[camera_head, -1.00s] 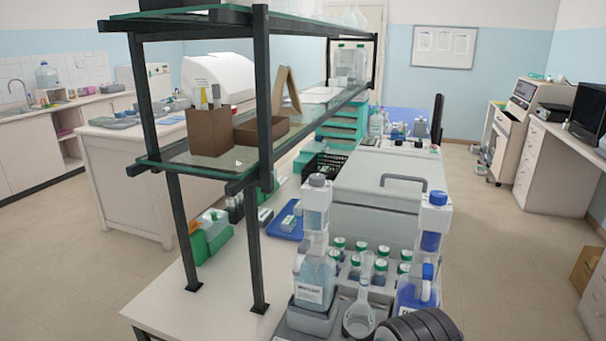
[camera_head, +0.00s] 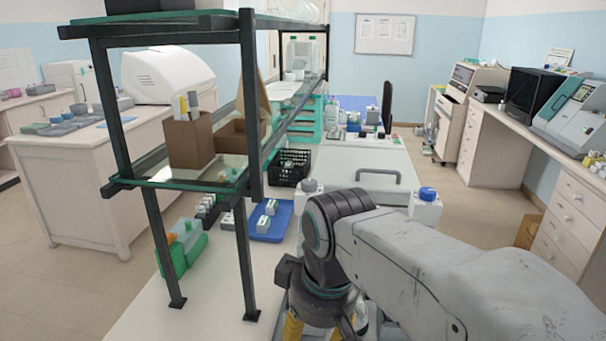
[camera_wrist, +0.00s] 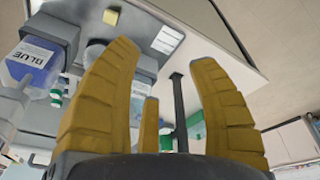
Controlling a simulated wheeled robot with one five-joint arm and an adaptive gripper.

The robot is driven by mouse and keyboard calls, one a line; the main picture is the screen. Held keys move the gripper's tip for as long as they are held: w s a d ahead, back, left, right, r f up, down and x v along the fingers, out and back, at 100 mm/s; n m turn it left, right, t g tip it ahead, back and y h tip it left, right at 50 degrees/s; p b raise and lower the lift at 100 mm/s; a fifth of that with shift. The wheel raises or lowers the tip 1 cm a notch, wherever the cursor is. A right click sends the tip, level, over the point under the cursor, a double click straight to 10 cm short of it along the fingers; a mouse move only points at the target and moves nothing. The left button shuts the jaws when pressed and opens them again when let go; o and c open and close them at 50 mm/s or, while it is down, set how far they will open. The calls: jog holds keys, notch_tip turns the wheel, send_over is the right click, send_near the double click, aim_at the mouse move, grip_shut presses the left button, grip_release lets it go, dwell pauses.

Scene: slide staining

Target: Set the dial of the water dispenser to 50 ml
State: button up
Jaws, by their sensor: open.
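Two dispensers stand on the bench. A bottle labelled BLUE (camera_wrist: 32,60) is at the left, apart from the fingers.
A shelf on dark posts (camera_head: 250,110) rises close to the left of my arm. A blue tray (camera_head: 270,220), a green box (camera_head: 182,252) and a black basket (camera_head: 290,167) are on the bench. A large grey lidded box (camera_head: 365,163) stands behind the dispensers.

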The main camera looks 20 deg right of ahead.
jog(key=w+d+r+n+g+p, duration=0.1)
jog(key=w+d+r+n+p, duration=0.15)
jog(key=w+r, duration=0.4)
jog(key=w+d+r+n+p, duration=0.1)
jog(key=w+r+p, duration=0.35)
jog(key=r, duration=0.25)
notch_tip(320, 180, up, 7)
jog(key=n+g+p, duration=0.2)
jog(key=n+p, duration=0.3)
send_over(309, 182)
jog(key=shift+s+a+m, duration=0.25)
jog(key=shift+s+a, duration=0.05)
jog(key=shift+a, duration=0.1)
jog(key=shift+w+d+r+n+p, duration=0.3)
jog(key=shift+w+d+n+p, duration=0.1)
jog(key=shift+d+n+p, duration=0.1)
jog(key=shift+f, duration=3.55)
jog(key=shift+c, duration=0.3)
jog(key=shift+f, duration=0.1)
grip_shut()
